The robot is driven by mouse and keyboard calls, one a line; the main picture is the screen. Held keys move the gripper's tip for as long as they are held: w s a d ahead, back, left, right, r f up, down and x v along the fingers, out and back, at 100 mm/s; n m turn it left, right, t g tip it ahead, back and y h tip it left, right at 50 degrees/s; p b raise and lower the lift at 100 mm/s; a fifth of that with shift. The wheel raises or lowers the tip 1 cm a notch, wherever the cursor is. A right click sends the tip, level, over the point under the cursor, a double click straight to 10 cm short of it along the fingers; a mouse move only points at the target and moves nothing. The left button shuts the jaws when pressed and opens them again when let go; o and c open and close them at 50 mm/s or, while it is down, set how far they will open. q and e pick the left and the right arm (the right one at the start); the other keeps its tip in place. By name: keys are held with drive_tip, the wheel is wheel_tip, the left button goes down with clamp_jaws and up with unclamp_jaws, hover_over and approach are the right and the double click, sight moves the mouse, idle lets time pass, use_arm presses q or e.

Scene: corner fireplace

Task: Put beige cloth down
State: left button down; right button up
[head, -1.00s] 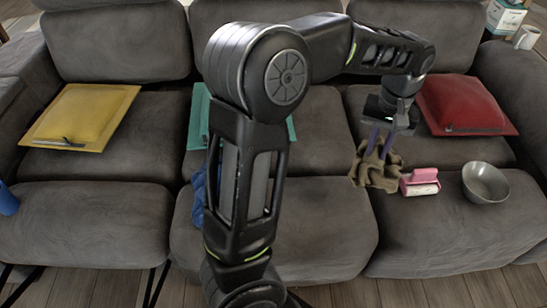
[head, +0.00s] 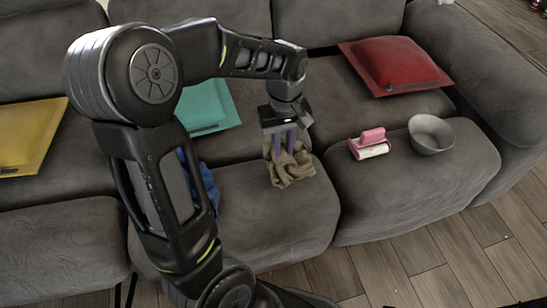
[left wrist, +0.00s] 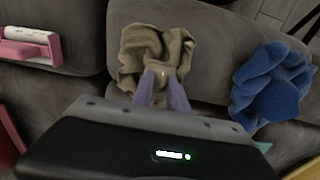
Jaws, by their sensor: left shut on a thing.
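The beige cloth (head: 289,170) is a crumpled tan-brown bundle at the middle section of the grey sofa (head: 262,225). My left gripper (head: 284,146) is shut on its upper part, fingers pointing down. The cloth hangs at or just above the seat; I cannot tell whether it touches. In the left wrist view the cloth (left wrist: 155,52) spreads around the purple fingertips of the left gripper (left wrist: 163,80). My right gripper does not show in either view.
A blue cloth (left wrist: 272,85) lies near the beige one, partly behind my arm in the head view. A pink lint roller (head: 369,145) and grey bowl (head: 432,134) stand to the right. Red (head: 392,65), teal (head: 210,105) and yellow (head: 28,135) cushions lie on the seats.

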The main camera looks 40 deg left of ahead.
sight(283, 159)
use_arm(q)
drive_tip(key=shift+f, duration=0.25)
drive_tip(key=shift+f+b, duration=0.85)
drive_tip(key=shift+f, duration=1.55)
drive_tip(key=shift+f, duration=0.15)
drive_tip(key=c, duration=1.3)
unclamp_jaws()
wheel_tip(283, 159, up, 12)
drive_tip(key=p, duration=0.4)
drive_tip(key=shift+r, duration=0.2)
